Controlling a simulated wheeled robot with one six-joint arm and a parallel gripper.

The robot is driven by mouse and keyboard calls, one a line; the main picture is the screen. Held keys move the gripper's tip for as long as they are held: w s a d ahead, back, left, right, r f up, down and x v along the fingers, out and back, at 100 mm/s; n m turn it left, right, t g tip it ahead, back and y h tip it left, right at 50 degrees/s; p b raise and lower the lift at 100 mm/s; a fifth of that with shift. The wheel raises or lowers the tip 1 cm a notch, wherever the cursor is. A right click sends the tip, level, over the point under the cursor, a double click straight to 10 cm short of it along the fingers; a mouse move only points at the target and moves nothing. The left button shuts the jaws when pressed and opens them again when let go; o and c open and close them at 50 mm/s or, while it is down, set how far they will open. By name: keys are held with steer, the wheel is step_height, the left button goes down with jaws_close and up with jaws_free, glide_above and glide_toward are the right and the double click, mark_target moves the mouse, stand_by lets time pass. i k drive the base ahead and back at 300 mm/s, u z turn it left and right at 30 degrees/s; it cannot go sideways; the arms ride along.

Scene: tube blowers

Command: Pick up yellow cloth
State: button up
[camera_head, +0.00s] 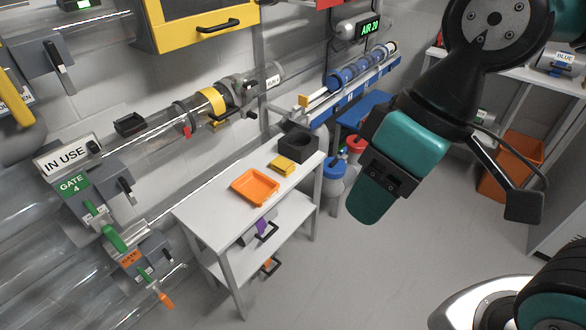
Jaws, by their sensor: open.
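A small flat yellow piece, which looks like the folded yellow cloth (282,165), lies on the top of the white table (210,221). It sits between an orange tray (237,184) and a black open box (298,147), near the back right end of the table. My gripper (368,205) is in the air to the right of the table, pointing down and left. It is open and apart from the cloth, and I see nothing held in it. Its fingertips are seen at an angle, so the gap between them is hard to make out.
Clear tubes with valves and gates run along the wall to the left. A yellow cabinet (210,25) hangs above. Grey floor right of the table is free.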

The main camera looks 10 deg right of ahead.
mark_target(281, 165)
steer(key=u, duration=0.05)
steer(key=i, duration=1.15)
steer(key=u, duration=0.55)
